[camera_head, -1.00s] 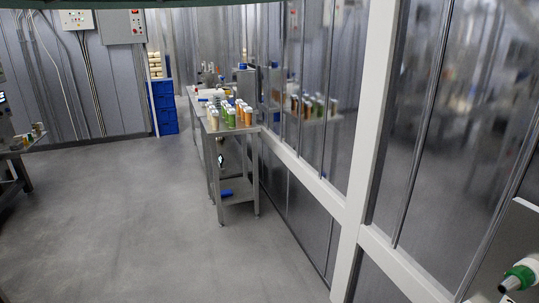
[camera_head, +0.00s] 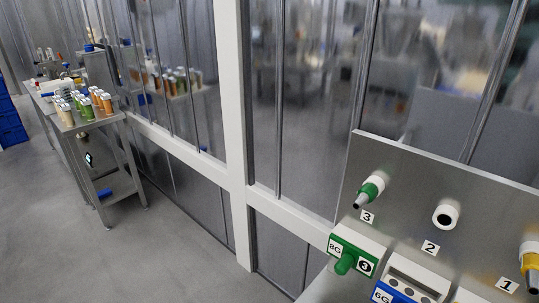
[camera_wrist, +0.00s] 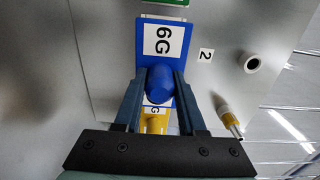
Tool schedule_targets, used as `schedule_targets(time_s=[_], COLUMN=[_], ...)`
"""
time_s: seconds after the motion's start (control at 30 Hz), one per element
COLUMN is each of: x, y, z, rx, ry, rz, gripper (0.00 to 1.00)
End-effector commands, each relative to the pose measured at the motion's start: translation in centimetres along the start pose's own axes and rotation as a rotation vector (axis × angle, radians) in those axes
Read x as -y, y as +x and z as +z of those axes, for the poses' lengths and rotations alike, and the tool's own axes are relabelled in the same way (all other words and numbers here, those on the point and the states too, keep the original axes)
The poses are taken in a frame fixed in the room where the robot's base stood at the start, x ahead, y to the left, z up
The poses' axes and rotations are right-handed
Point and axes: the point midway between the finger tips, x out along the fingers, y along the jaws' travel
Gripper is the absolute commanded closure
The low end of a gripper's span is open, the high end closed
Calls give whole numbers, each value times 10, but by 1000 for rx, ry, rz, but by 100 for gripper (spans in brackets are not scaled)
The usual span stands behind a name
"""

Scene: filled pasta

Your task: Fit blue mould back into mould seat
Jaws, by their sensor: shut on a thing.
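The blue mould (camera_wrist: 180,30) has a blue front plate with a white 6G label and a rounded blue knob (camera_wrist: 160,85). In the wrist view my gripper (camera_wrist: 159,73) is shut on this knob, one finger on each side. In the head view the same blue mould (camera_head: 381,293) shows at the bottom edge, with its pale slotted body beside seat number 2. I cannot tell how far the mould sits in the mould seat. My gripper is not visible in the head view.
The green 8G mould (camera_head: 345,262) is at left of the blue one. A yellow mould (camera_wrist: 154,124) is on the other side, partly behind my fingers. Green and yellow nozzles (camera_head: 372,187) (camera_head: 529,262) and an open white port (camera_head: 446,213) jut from the panel. A metal table (camera_head: 95,122) carries several containers.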

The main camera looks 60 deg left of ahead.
Motion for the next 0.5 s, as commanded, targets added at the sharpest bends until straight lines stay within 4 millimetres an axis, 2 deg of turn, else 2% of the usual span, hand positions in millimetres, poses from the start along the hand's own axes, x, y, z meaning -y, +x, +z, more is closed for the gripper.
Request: schedule_targets(time_s=[0.5], x=[2], y=[-20], z=[0], rx=[-1], ry=[0], rz=[-5], gripper=[100])
